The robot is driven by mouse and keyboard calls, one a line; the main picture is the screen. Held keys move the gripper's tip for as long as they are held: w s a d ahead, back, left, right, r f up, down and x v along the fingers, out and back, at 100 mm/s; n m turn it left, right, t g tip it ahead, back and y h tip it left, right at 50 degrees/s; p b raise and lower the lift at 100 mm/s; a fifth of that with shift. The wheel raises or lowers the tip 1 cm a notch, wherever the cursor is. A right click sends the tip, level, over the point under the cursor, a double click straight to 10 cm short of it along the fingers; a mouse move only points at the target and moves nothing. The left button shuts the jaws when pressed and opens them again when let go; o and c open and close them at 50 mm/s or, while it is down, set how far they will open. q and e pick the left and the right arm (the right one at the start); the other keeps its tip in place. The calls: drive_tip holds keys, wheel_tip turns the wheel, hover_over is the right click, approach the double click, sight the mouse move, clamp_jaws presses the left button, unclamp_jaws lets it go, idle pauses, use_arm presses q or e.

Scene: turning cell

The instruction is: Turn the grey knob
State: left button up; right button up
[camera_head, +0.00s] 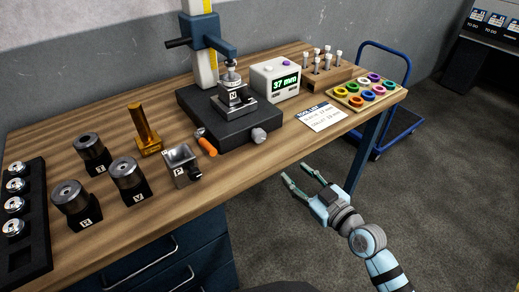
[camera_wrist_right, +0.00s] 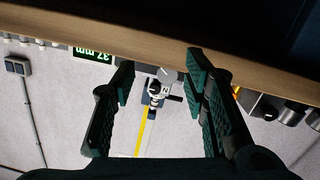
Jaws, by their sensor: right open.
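The grey knob (camera_head: 259,135) is on the front right of the black base (camera_head: 223,127) of the height gauge on the bench. In the right wrist view, which is upside down, the grey knob (camera_wrist_right: 167,74) shows between the fingers, beyond the bench edge. My right gripper (camera_head: 297,173) is open and empty, in front of the bench edge, to the right of the knob and nearer the camera. It is apart from the knob. My left gripper is not in view.
A display box (camera_head: 276,80) reading 37 mm stands behind the knob. An orange-handled tool (camera_head: 207,146) lies left of the base. A tool list card (camera_head: 323,117) lies right. The bench's front edge (camera_wrist_right: 100,35) lies between my right gripper and the knob.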

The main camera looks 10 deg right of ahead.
drive_tip(key=n+y, duration=0.1)
drive_tip(key=y, duration=0.1)
approach(261, 138)
drive_tip(key=shift+t, duration=0.3)
drive_tip(key=x, duration=1)
drive_tip(key=shift+w+a+f+b, duration=0.1)
drive_tip(key=shift+w+f+b, duration=0.15)
drive_tip(key=shift+f+b, duration=0.1)
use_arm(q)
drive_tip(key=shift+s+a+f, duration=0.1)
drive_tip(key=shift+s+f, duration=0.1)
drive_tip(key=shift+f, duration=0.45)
use_arm(e)
drive_tip(key=shift+c, duration=0.6)
drive_tip(key=c, duration=0.8)
drive_tip(key=shift+o, duration=0.2)
